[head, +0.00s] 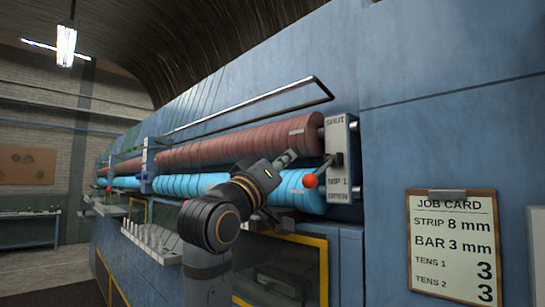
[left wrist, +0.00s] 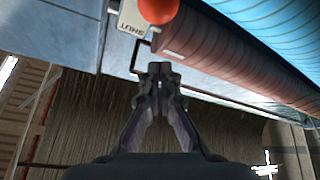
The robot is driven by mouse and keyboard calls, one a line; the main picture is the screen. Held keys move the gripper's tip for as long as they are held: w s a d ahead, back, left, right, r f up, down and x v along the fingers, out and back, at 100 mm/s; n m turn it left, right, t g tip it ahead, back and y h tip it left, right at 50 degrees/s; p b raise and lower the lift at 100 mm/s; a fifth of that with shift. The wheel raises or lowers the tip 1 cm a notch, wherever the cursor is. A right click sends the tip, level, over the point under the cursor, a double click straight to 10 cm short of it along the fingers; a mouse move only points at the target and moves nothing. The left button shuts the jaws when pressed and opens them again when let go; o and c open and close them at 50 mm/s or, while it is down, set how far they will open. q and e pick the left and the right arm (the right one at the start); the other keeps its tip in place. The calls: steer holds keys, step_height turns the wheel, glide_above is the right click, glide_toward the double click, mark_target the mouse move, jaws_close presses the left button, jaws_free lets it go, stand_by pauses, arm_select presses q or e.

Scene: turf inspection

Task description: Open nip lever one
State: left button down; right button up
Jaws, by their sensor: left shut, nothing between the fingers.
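The nip lever one has a red ball knob (head: 310,181) on a short dark arm. It comes out of a white plate (head: 342,130) marked SHUT at the top, NIP 1 and OPEN at the bottom. The knob sits around the plate's mid-height, to its left. My left gripper (head: 287,158) is shut and empty, just left of and slightly above the knob, in front of the rollers. In the left wrist view the closed fingertips (left wrist: 160,72) point toward the red knob (left wrist: 158,10), with a visible gap between them. My right gripper is not in view.
A red-brown roller (head: 240,143) lies above a blue roller (head: 190,184), both close behind the gripper. A black bar frame (head: 320,88) juts out above them. A job card clipboard (head: 453,245) hangs on the blue panel at right. Open floor is at left.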

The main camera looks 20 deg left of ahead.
mark_target(321, 170)
arm_select(q)
steer(key=d+f, duration=0.1)
steer(key=w+d+f+p, duration=0.1)
steer(key=shift+w+d+f, duration=0.15)
steer(key=shift+f, duration=0.25)
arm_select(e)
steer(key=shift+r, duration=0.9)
arm_select(q)
steer(key=shift+w+f+b, duration=0.2)
steer(key=shift+f+b, duration=0.2)
steer(key=shift+f, duration=0.15)
steer(key=shift+w+f+b, duration=0.15)
steer(key=shift+f+b, duration=0.25)
steer(key=shift+f, duration=0.15)
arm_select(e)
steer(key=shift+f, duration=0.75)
